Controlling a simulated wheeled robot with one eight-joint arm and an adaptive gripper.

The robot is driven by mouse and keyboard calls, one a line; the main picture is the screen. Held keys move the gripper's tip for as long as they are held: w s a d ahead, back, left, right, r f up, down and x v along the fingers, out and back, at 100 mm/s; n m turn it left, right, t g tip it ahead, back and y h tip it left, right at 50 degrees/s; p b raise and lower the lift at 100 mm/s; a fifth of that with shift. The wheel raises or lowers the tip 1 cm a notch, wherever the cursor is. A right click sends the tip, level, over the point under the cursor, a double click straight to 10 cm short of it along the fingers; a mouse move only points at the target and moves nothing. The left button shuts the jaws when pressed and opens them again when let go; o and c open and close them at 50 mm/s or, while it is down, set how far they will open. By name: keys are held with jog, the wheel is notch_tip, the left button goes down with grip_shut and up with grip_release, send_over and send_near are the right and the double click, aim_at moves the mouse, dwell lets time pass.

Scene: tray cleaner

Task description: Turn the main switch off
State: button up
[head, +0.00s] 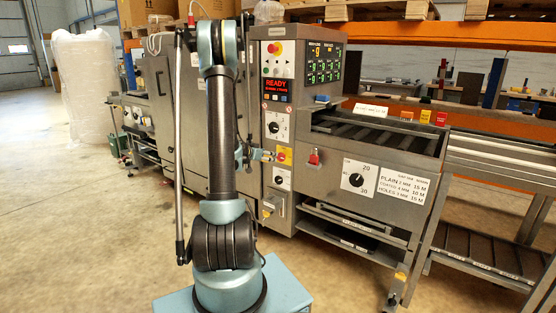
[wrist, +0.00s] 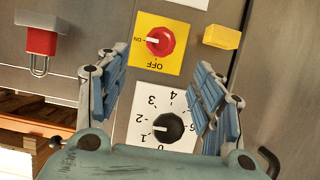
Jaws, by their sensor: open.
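The main switch is a red rotary knob (wrist: 160,42) on a yellow plate (wrist: 172,69), marked ON and OFF. Its white pointer line points left in the wrist view, at the ON mark; the OFF mark is below the knob there. The switch plate also shows in the head view (head: 285,155), on the grey control cabinet. My gripper (wrist: 157,64) is open and empty, its blue-padded fingers spread to either side of the switch's lower part in the wrist view. In the head view my gripper (head: 262,155) is just left of the switch, apparently not touching the knob.
A black numbered dial (wrist: 168,128) lies between my fingers, beside the switch. A red padlock (wrist: 40,47) and a yellow block (wrist: 222,36) flank the switch. The cabinet's display (head: 276,86) reads READY. A roller conveyor (head: 380,135) extends right.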

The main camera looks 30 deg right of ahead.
aim_at(280, 156)
jog(key=x, duration=1.1)
jog(key=shift+w+d+f, duration=0.1)
jog(key=shift+w+d, duration=0.05)
jog(key=shift+d, duration=0.05)
jog(key=c, duration=1)
jog(key=shift+a, duration=0.25)
jog(key=shift+d, duration=0.2)
